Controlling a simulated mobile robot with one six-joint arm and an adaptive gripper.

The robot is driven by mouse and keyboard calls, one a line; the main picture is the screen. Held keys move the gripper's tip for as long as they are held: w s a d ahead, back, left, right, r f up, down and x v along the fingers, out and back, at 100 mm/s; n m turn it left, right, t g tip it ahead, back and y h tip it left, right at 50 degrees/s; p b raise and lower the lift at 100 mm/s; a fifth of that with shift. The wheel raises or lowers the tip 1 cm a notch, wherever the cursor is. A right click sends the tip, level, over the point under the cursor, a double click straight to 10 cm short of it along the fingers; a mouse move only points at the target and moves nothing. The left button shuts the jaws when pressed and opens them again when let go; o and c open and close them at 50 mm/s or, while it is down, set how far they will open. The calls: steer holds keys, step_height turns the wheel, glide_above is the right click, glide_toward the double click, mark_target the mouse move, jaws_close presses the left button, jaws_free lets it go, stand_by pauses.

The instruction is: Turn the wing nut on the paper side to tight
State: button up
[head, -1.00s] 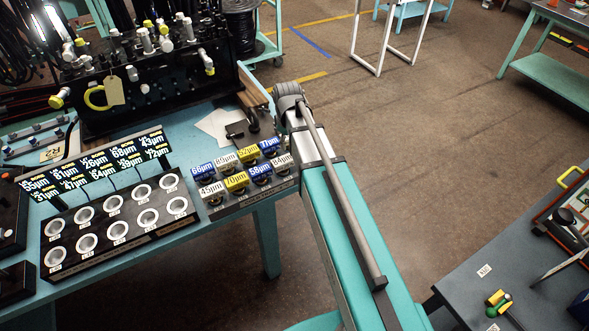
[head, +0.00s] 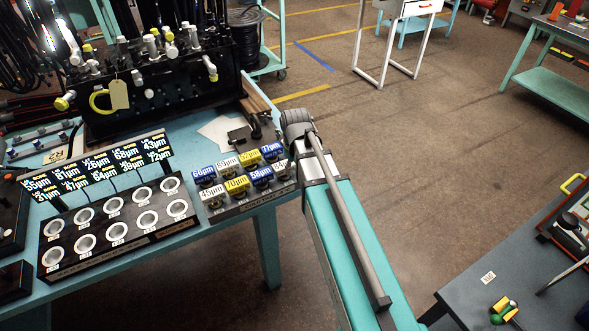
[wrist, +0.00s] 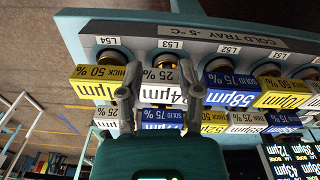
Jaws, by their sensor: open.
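My gripper (wrist: 160,92) is open in the wrist view. Its two grey fingers stand either side of a white 25 % label block (wrist: 162,94) in the L53 place of the cold tray; I cannot tell whether they touch it. In the head view my arm hides the gripper. White paper (head: 217,131) lies on the turquoise bench behind the label tray. A small dark clamp-like fixture (head: 254,128) stands beside the paper. No wing nut can be made out on it at this size.
The cold tray (head: 250,203) holds blue, yellow and white label blocks. A black rack with white rings (head: 118,230) lies left of it. A black valve block (head: 165,100) with hoses stands behind. A grey table (head: 460,290) is at right, with open floor between.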

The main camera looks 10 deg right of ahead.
steer(key=s+m, duration=0.4)
steer(key=s, duration=0.6)
steer(key=shift+s, duration=0.2)
steer(key=shift+d, duration=0.15)
